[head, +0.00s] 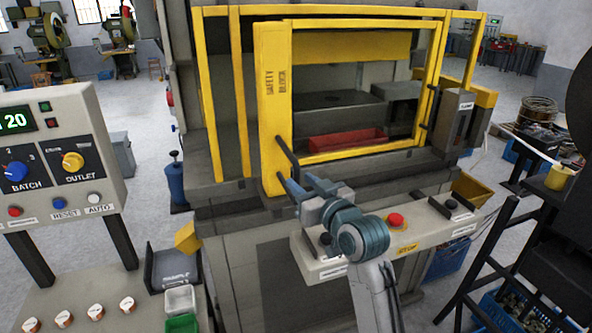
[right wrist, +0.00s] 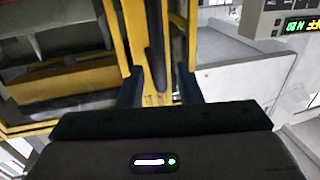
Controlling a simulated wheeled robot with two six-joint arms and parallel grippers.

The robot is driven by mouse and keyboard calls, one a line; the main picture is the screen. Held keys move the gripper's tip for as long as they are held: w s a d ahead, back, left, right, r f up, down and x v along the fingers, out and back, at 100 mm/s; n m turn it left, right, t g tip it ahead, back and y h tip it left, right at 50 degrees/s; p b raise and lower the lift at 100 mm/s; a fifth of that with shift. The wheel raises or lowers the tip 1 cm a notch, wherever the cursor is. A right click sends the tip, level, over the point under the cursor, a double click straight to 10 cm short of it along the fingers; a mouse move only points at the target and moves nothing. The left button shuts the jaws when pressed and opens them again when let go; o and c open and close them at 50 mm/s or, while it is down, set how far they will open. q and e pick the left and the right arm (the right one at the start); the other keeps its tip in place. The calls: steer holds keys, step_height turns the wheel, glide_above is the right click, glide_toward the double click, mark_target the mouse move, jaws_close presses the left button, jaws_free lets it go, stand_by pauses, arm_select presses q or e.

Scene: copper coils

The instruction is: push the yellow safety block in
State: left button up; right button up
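The yellow safety block (head: 275,105) is a tall upright panel with "SAFETY BLOCK" printed on it, at the left side of the yellow-framed guard on the press. A dark bar handle (head: 287,155) stands out from its lower part. My right gripper (head: 303,184) is at the handle's lower end. In the right wrist view, the open fingers (right wrist: 158,90) have the dark handle (right wrist: 155,50) between them, with gaps showing at its sides. The yellow panel (right wrist: 154,99) shows behind it; contact cannot be told. My left gripper is out of view.
A red tray (head: 345,140) lies inside the press behind the guard window. A control ledge with a red emergency button (head: 396,220) is below and right of the guard. A control panel (head: 55,150) stands at the left. A dark rack (head: 500,250) is at the right.

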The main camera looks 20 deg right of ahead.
mark_target(299, 179)
steer(key=shift+p+x, duration=0.45)
steer(key=shift+x, duration=1.2)
jaws_close()
